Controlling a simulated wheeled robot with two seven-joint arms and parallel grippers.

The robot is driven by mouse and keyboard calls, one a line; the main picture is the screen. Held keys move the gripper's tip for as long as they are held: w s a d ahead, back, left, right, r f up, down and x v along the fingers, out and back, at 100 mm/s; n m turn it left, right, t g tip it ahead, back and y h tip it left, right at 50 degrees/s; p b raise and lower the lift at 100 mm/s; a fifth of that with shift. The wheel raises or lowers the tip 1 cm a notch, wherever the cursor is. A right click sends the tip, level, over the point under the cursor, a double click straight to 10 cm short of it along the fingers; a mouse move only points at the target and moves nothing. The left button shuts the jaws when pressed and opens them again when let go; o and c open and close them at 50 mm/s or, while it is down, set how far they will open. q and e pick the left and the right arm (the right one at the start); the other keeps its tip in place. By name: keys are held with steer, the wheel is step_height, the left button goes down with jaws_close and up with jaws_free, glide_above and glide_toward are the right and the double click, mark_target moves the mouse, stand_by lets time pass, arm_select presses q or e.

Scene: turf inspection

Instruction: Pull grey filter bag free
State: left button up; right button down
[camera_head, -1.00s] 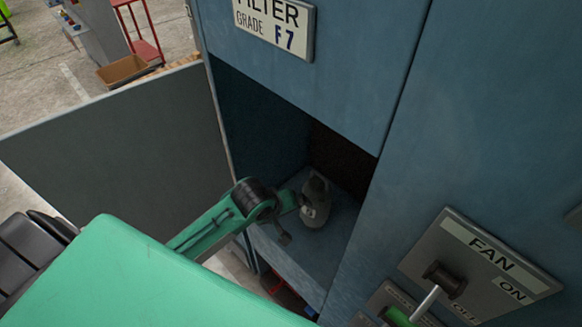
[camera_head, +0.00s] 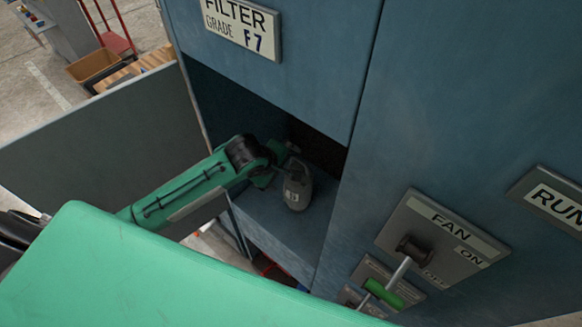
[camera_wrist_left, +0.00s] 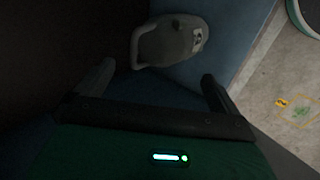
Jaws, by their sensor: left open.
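A grey rounded object (camera_head: 297,190), with a small pale label, stands on the floor of the open cabinet compartment. In the left wrist view this object (camera_wrist_left: 172,42) shows a loop-like handle on its left side; whether it is a filter bag I cannot tell. My left gripper (camera_head: 280,158) reaches into the compartment at the object's upper left. In the left wrist view my left gripper (camera_wrist_left: 157,75) has its two fingers wide apart, with the object just ahead of them and not clasped. My right gripper is out of view.
The blue cabinet (camera_head: 300,95) has an open grey door (camera_head: 110,150) on the left. A fan switch panel (camera_head: 440,245) with a lever stands out on the right front. A cardboard box (camera_head: 95,65) and red rack (camera_head: 110,30) are behind the door.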

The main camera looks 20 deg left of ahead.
mark_target(299, 185)
arm_select(q)
steer(key=p+x, duration=0.1)
steer(key=x, duration=0.5)
steer(key=shift+p, duration=0.3)
steer(key=shift+w+d+f, duration=0.1)
steer(key=shift+w+f, duration=0.25)
steer(key=shift+f, duration=0.2)
steer(key=shift+c, duration=0.4)
steer(key=c, duration=1.1)
steer(key=o, duration=0.7)
steer(key=shift+c, duration=0.2)
steer(key=c, duration=0.4)
steer(key=shift+r, duration=0.15)
steer(key=shift+c, duration=0.4)
